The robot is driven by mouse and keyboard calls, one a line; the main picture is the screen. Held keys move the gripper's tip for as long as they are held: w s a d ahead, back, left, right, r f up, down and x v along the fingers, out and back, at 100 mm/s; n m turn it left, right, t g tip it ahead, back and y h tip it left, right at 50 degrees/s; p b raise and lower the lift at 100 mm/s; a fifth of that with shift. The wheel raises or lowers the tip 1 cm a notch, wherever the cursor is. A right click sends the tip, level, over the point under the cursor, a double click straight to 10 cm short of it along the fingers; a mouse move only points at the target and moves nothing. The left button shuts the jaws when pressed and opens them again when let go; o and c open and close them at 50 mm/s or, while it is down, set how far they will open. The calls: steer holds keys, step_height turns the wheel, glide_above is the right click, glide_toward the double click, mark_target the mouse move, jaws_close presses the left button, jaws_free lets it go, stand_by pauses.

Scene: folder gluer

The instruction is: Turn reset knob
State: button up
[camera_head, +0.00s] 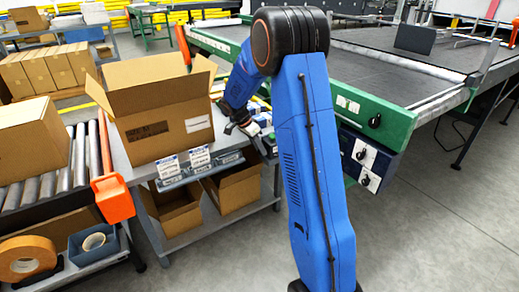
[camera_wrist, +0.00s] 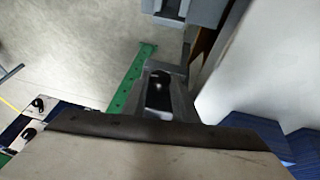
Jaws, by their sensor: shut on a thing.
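My gripper (camera_head: 240,125) is low over the right end of the grey table, beside the large open carton. In the wrist view my gripper (camera_wrist: 160,90) points away from the camera, with a dark piece between its grey fingers; I cannot tell what it is. Two black knobs on white plates, the upper knob (camera_head: 361,154) and the lower knob (camera_head: 366,180), sit on the blue panel under the green machine rail, apart from my gripper. They also show at the left of the wrist view. Another black knob (camera_head: 375,121) is on the green rail. No readable label marks the reset knob.
The open carton (camera_head: 160,118) stands on the grey table (camera_head: 128,172), left of my gripper. Two open boxes lie on its lower shelf. A roller conveyor (camera_head: 78,160) is at left. The green-railed machine (camera_head: 390,107) fills the back right. Floor at right is clear.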

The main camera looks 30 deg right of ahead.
steer(key=o, duration=0.7)
steer(key=shift+o, duration=0.2)
steer(key=s+v, duration=0.1)
steer(key=v, duration=0.6)
steer(key=shift+w+r, duration=0.2)
steer(key=shift+w, duration=0.35)
steer(key=shift+o, duration=0.7)
steer(key=shift+a, duration=0.1)
